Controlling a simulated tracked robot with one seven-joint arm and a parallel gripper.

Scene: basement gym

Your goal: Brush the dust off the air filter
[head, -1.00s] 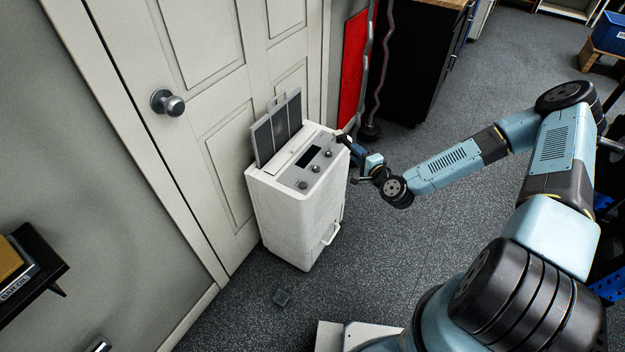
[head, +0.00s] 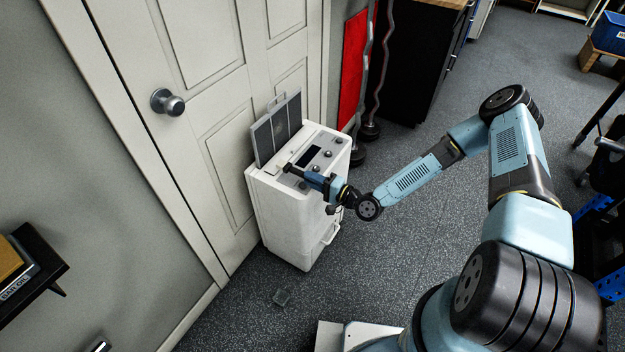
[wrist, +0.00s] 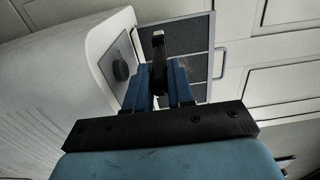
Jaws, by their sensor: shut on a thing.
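The air filter (head: 265,138) is a grey mesh panel in a pale frame with a handle on top. It stands up out of the white machine (head: 280,215) and leans near the door. In the wrist view the filter (wrist: 196,37) shows behind my fingers. My gripper (head: 310,179) is over the machine's front top edge. It is shut on a slim dark tool, apparently the brush (head: 292,169). In the wrist view the brush (wrist: 159,44) overlaps the filter, but I cannot tell whether they touch. Its bristles and any dust are not clear.
Knobs (head: 328,153) and a dark display are on the machine's top. A white door (head: 200,70) is behind it. A shelf (head: 38,262) juts out at left. The grey floor right of the machine is clear.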

